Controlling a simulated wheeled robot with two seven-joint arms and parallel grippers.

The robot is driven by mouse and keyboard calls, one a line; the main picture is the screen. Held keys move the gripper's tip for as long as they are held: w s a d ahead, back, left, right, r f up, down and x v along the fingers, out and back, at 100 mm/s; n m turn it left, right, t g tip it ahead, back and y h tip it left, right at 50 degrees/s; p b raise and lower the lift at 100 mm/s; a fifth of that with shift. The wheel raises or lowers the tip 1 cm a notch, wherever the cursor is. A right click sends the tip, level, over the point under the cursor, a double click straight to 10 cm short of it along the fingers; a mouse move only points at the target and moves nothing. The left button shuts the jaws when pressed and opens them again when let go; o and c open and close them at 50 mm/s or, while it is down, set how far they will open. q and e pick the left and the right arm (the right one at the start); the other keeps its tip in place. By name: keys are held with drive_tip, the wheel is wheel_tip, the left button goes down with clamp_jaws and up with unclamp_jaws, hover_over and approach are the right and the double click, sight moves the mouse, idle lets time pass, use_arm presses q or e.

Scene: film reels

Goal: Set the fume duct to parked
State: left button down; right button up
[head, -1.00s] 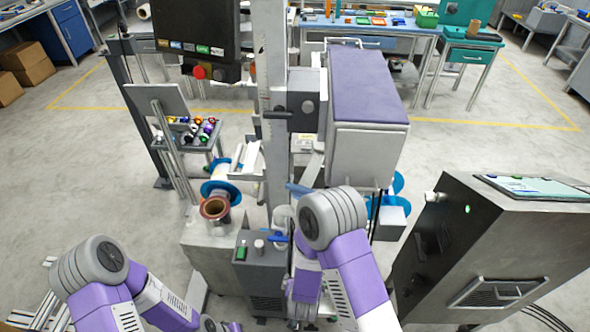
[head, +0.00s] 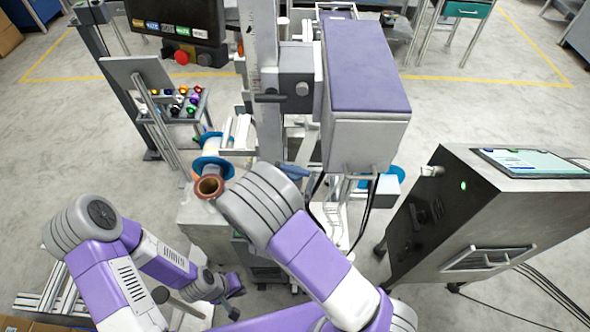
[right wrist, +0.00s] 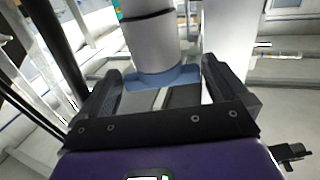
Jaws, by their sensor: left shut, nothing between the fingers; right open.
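In the right wrist view a grey cylinder with a blue collar (right wrist: 165,77) stands between the fingers of my right gripper (right wrist: 166,88); it may be the fume duct, but I cannot tell for sure. The right gripper is open; I cannot tell whether a finger touches the collar. In the head view my right arm hides this gripper. A blue part (head: 292,172) shows just beyond that arm, below the purple-topped box. My left gripper (head: 236,287) is shut and empty, low in the head view, apart from the machine.
A grey cabinet with a screen (head: 470,240) stands close on the right, cables on the floor beside it. The machine's column (head: 265,100) and purple-topped box (head: 365,130) rise ahead. A tray of coloured spools (head: 180,108) and a copper-coloured reel (head: 208,187) are left of the column.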

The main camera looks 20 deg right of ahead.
drive_tip(key=shift+x, duration=0.8)
drive_tip(key=c, duration=1.1)
drive_tip(key=shift+c, duration=0.2)
